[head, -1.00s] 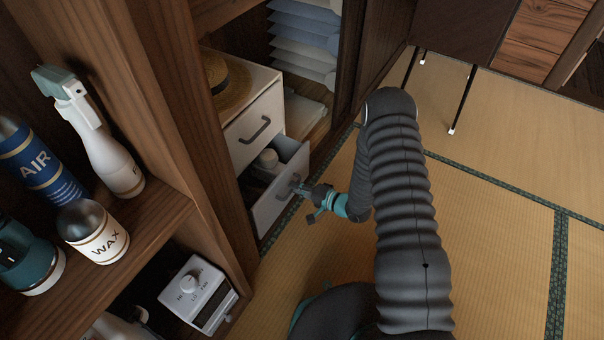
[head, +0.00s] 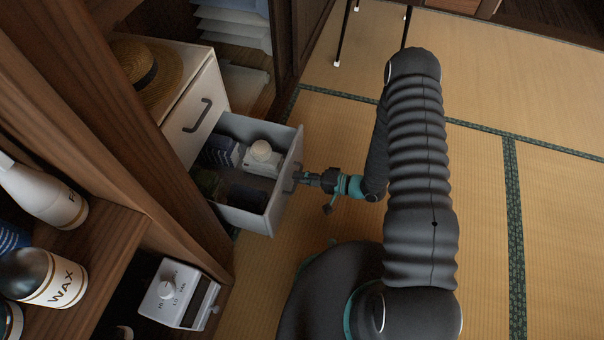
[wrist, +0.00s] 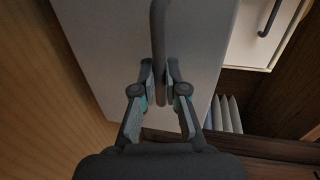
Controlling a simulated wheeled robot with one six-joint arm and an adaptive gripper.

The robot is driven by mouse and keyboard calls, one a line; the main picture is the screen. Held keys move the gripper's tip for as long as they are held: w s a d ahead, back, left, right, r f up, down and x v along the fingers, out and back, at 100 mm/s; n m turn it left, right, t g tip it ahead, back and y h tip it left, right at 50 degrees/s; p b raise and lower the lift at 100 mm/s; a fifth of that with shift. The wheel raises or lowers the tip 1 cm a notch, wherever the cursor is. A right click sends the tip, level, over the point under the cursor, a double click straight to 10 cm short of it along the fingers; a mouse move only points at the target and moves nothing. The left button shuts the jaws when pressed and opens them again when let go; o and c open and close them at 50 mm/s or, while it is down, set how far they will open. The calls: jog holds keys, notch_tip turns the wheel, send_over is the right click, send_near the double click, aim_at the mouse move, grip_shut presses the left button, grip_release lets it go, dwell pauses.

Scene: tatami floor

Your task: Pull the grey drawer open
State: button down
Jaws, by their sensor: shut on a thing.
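The grey drawer (head: 266,203) is the lower drawer of a small white cabinet (head: 196,118). It stands well out from the cabinet, and its inside shows a white-capped bottle, a blue box and a dark item. My gripper (head: 304,177) is at the drawer's front, shut on its handle. In the wrist view the dark bar handle (wrist: 159,45) runs between the fingers of my gripper (wrist: 160,85), with the drawer's pale front (wrist: 110,50) behind it.
A straw hat (head: 150,75) lies on the cabinet. The closed upper drawer has a dark handle (head: 198,115). A wooden shelf at left holds a wax bottle (head: 45,278) and a white bottle (head: 45,195). A white heater-like box (head: 178,293) stands low. Tatami floor (head: 530,100) at right is clear.

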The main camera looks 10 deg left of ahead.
jog(key=shift+s, duration=0.1)
jog(key=c, duration=1.2)
grip_release()
jog(key=shift+d, duration=0.15)
jog(key=v, duration=1.1)
jog(key=shift+d, duration=0.35)
jog(key=shift+r, duration=0.15)
